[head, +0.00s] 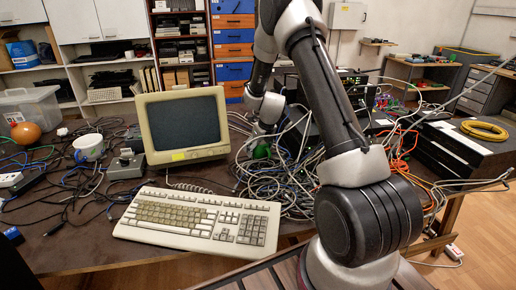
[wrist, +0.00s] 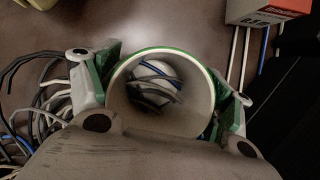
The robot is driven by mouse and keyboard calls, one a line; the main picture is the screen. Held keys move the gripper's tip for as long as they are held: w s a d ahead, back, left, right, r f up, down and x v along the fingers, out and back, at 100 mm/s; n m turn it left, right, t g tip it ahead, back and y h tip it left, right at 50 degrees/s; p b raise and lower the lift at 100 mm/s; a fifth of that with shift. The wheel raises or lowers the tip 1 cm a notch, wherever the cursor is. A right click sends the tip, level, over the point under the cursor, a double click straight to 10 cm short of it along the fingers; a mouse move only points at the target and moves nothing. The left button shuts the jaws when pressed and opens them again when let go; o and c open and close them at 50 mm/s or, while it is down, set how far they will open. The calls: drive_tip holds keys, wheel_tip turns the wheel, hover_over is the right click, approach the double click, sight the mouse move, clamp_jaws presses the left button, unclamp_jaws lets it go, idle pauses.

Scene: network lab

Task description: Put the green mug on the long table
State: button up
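The green mug (wrist: 160,52) shows in the wrist view with its open mouth toward the camera, a pale inside and a green rim. A whitish shape with blue and dark strands shows inside the mouth. My gripper (wrist: 170,90) has a green-padded finger on either side of the mug, both against its wall. In the head view the mug (head: 261,150) is a small green patch below my gripper (head: 263,128), among cables, partly hidden. I cannot tell whether it touches the surface below. A long brown table (head: 90,248) carries the monitor, keyboard and cables.
A beige monitor (head: 185,125) and keyboard (head: 200,217) stand left of my gripper. A white mug-like cup (head: 89,147) and an orange round object (head: 26,133) are farther left. Tangled cables (head: 285,180) surround my gripper. A red-and-white box (wrist: 265,12) is near it.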

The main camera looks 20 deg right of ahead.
idle(0.3)
drive_tip(key=v, duration=1.2)
drive_tip(key=shift+w, duration=0.1)
drive_tip(key=s+a+r+n, duration=0.2)
drive_tip(key=s+r+n, duration=0.7)
drive_tip(key=s+a+r+n, duration=0.2)
drive_tip(key=s+r+n, duration=0.9)
drive_tip(key=s+n, duration=1.3)
drive_tip(key=s, duration=0.4)
drive_tip(key=shift+s+d+n+h, duration=0.2)
drive_tip(key=shift+n+h, duration=0.2)
drive_tip(key=shift+r, duration=0.15)
